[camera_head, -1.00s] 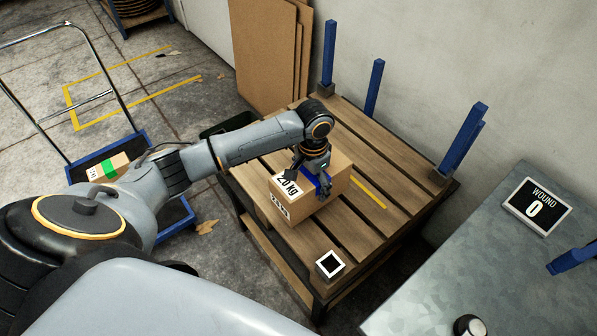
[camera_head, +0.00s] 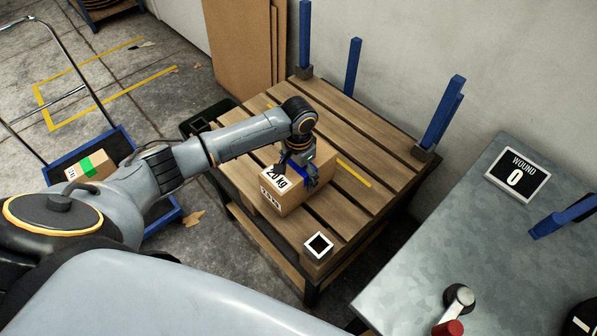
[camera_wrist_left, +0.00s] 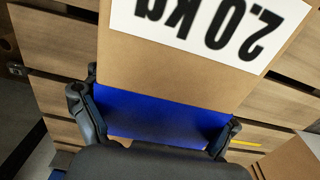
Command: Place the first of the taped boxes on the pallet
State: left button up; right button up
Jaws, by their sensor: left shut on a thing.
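A cardboard box (camera_head: 290,200) with a white "2.0 kg" label and a blue band is at the near left part of the slatted wooden pallet (camera_head: 380,150). My left gripper (camera_head: 298,174) comes down over its top and is shut on the box at the blue band. The left wrist view also shows the box (camera_wrist_left: 150,60), with the blue band between the two fingers. I cannot tell whether the box's underside touches the slats. A second box (camera_head: 76,174) with green tape lies on the blue cart. My right gripper is not in view.
Blue posts (camera_head: 442,112) rise at the far edges. A metal table (camera_head: 440,245) with a "WOUND 0" sign (camera_head: 517,174) stands at right. Far slats are clear.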

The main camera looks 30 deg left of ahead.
pick_arm(q)
jog(key=o, duration=1.6)
jog(key=shift+o, duration=0.2)
jog(key=shift+s, duration=0.1)
jog(key=shift+r, duration=0.15)
notch_tip(320, 180, up, 12)
jog(key=shift+f+p, duration=0.1)
jog(key=shift+p, duration=0.5)
